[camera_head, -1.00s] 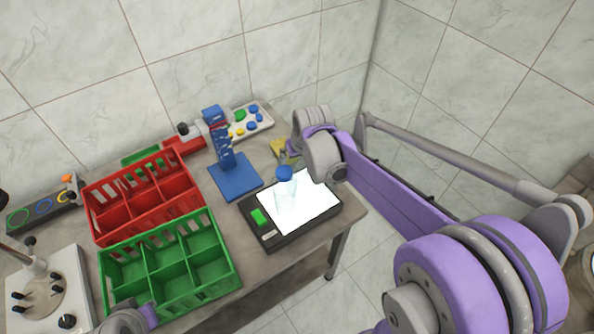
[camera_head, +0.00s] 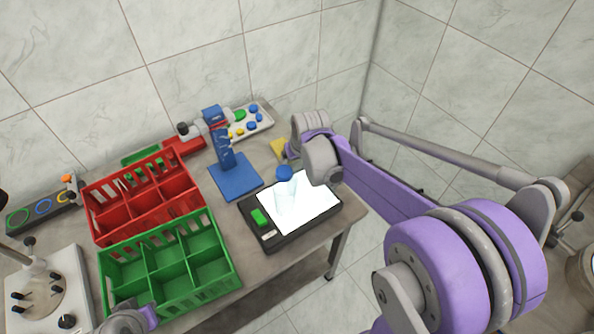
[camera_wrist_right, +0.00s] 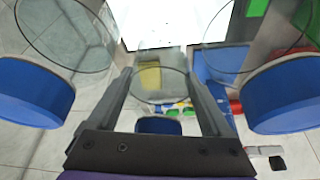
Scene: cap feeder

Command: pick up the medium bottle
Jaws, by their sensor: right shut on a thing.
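A clear bottle with a blue cap (camera_head: 285,173) is upright over the bright pad in the head view. In the right wrist view a clear bottle (camera_wrist_right: 160,84) with a blue cap (camera_wrist_right: 158,126) shows between the two fingers of my right gripper (camera_wrist_right: 165,88). The gripper is shut on it. Two more blue-capped clear bottles show larger at the left (camera_wrist_right: 35,92) and right (camera_wrist_right: 282,94) of that view. Which bottle is the medium one I cannot tell for certain.
The bright pad sits in a dark case (camera_head: 257,231) at the table's front right. A blue stand (camera_head: 234,177) is behind it. Red (camera_head: 140,199) and green (camera_head: 168,262) crates stand left. A button panel (camera_head: 250,122) is at the back. Part of my left arm shows bottom left.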

